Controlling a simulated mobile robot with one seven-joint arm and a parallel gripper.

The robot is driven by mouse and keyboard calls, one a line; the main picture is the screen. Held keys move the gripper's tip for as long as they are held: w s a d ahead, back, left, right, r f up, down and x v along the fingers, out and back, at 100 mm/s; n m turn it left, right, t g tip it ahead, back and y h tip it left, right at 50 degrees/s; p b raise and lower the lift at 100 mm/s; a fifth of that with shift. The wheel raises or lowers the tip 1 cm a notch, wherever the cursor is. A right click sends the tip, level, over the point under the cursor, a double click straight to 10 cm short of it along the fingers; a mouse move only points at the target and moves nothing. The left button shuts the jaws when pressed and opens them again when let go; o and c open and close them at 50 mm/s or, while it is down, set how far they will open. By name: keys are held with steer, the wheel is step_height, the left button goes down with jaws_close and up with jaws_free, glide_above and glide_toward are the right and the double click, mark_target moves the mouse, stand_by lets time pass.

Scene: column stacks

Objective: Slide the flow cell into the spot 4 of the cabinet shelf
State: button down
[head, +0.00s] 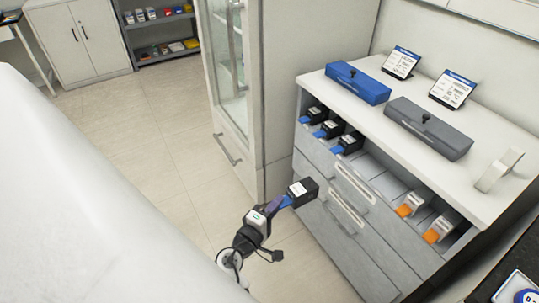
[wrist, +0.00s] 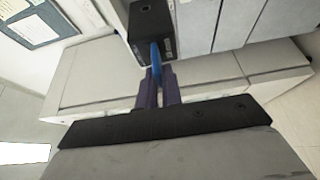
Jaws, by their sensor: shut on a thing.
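My gripper (head: 283,203) is shut on the blue tab of the flow cell (head: 304,194), a black box with a white label. The flow cell is in the air in front of the cabinet's drawers, below the level of the open shelf. In the wrist view, my gripper (wrist: 157,80) pinches the blue tab, and the black body of the flow cell (wrist: 151,20) extends beyond it. The cabinet shelf (head: 385,182) is an open bay under the cabinet's top. Black blue-tabbed cells (head: 348,143) fill its left end and orange-tabbed cells (head: 440,227) stand at its right end. No spot numbers are readable.
A bare stretch of shelf lies between the two cell groups. On the cabinet top are a blue case (head: 357,82), a grey case (head: 428,127), two sign cards (head: 453,89) and a whitish block (head: 500,168). A glass-door cabinet (head: 226,70) stands to the left. Floor is clear at left.

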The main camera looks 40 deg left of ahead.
steer(key=w+d, duration=0.4)
steer(key=w, duration=0.7)
steer(key=w+d+p, duration=0.1)
steer(key=w+d, duration=0.3)
steer(key=w, duration=0.8)
steer(key=shift+w+d+f, duration=0.25)
steer(key=shift+w+f, duration=0.05)
steer(key=shift+f, duration=0.1)
stand_by(1.1)
stand_by(0.4)
steer(key=c, duration=1.5)
jaws_free()
steer(key=s+d+b, duration=0.1)
steer(key=s+b, duration=0.1)
steer(key=s, duration=1.1)
steer(key=shift+s+d, duration=0.15)
steer(key=shift+s, duration=0.25)
